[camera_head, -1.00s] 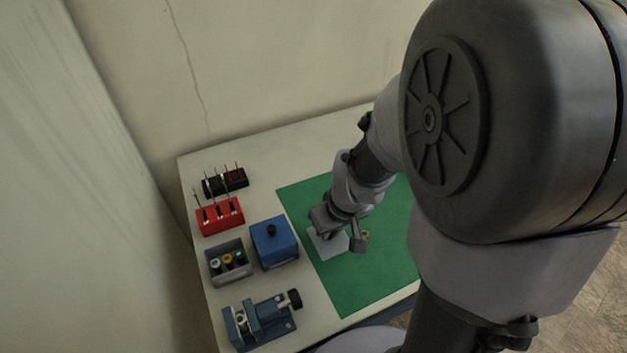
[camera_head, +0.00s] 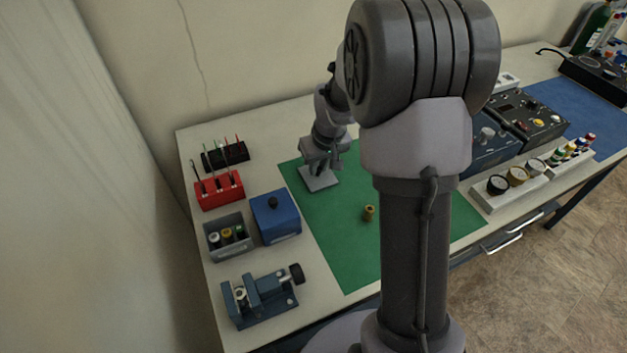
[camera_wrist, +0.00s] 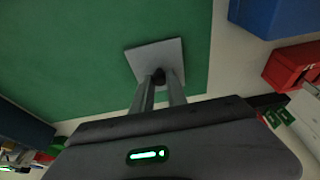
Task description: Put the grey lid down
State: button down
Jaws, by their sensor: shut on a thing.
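The grey lid (camera_head: 319,181) is a flat square plate with a small dark knob, over the far left part of the green mat (camera_head: 346,265). My gripper (camera_head: 317,167) is above it, with its fingers closed on the knob. In the wrist view the lid (camera_wrist: 153,58) lies beyond the fingertips of my gripper (camera_wrist: 159,77), seen against the green mat (camera_wrist: 60,50). I cannot tell whether the lid touches the mat or hangs just above it.
A small brass cylinder (camera_head: 369,213) stands on the mat. The blue box (camera_head: 275,220), grey tray (camera_head: 229,252), red rack (camera_head: 219,192), black rack (camera_head: 225,156) and blue vise (camera_head: 262,296) line the left side. Instrument panels (camera_head: 530,119) are at right. The mat's front is clear.

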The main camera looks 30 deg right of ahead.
aim_at(325, 184)
jog(key=shift+f, duration=0.1)
jog(key=c, duration=1.3)
grip_release()
jog(key=shift+r, duration=0.25)
jog(key=p+v, duration=0.5)
jog(key=v, duration=0.6)
jog(key=s+a+r+m+t, duration=0.1)
jog(key=s+a+r, duration=0.5)
jog(key=a+r, duration=0.25)
jog(key=s+a+r+m, duration=0.1)
jog(key=s+a, duration=0.2)
jog(key=s, duration=0.2)
jog(key=s+a+r+m+t+y, duration=0.1)
jog(key=s+a, duration=0.2)
jog(key=s, duration=0.3)
jog(key=s+a+r+m+y, duration=0.1)
jog(key=s+a, duration=0.2)
jog(key=s, duration=0.2)
jog(key=shift+s+a+r, duration=0.2)
jog(key=shift+s+a, duration=0.05)
jog(key=shift+a, duration=0.15)
